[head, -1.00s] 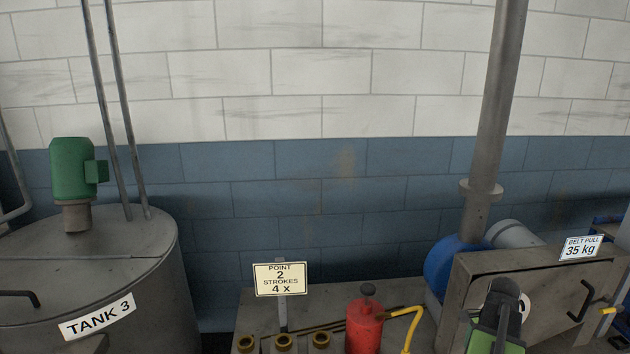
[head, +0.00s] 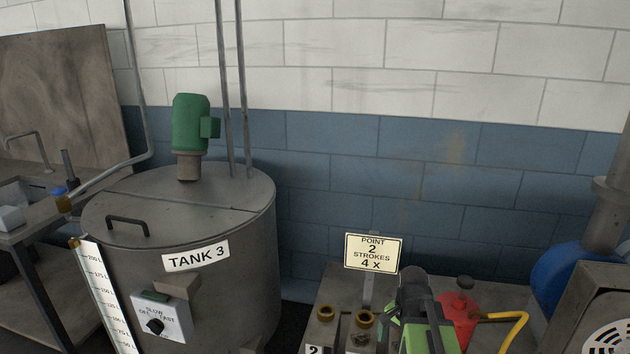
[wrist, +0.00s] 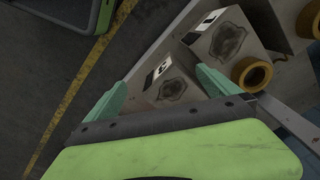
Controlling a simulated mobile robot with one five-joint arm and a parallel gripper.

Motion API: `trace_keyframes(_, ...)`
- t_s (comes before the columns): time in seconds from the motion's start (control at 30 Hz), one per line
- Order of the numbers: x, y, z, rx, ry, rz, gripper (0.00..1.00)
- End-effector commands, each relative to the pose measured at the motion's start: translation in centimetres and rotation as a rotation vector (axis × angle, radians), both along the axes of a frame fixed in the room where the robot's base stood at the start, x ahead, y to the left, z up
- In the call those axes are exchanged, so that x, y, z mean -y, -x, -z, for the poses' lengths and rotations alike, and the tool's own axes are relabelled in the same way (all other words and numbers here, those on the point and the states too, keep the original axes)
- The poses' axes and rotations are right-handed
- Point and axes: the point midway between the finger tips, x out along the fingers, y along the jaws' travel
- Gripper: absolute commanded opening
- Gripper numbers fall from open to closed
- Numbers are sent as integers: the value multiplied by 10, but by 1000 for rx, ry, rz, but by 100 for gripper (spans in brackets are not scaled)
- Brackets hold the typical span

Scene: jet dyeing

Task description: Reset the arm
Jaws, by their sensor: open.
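My gripper (wrist: 160,92) shows in the wrist view with its two teal fingers spread wide and nothing between them. Beyond the fingers are grey blocks with dark worn patches (wrist: 172,88) and a yellow-brown ring fitting (wrist: 251,73). How far the fingers are from the blocks I cannot tell.
Tank 3 (head: 255,225) stands left, with a green motor (head: 189,122) on top and a switch box (head: 163,318) on its front. A sign (head: 373,252), ring fittings (head: 326,312) and a red can (head: 460,312) with a yellow hose are on the bench. A blue housing (head: 562,280) is right.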

Motion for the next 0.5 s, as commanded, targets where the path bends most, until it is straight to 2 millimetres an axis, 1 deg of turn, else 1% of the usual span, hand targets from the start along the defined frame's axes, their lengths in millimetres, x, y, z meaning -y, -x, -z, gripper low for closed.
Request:
trace_keyframes(0.03,-26,0,9,0,0,-79,100)
trace_keyframes(0.1,-55,0,13,0,0,-188,100)
trace_keyframes(0.17,-78,1,17,0,0,-282,100)
trace_keyframes(0.2,-93,3,19,0,0,-348,100)
trace_keyframes(0.27,-115,8,23,0,0,-463,100)
trace_keyframes(0.3,-126,12,25,0,0,-552,100)
trace_keyframes(0.33,-128,15,24,-1,1,-606,100)
trace_keyframes(0.4,-125,19,21,0,0,-714,100)
trace_keyframes(0.5,-125,20,21,-1,-1,-876,100)
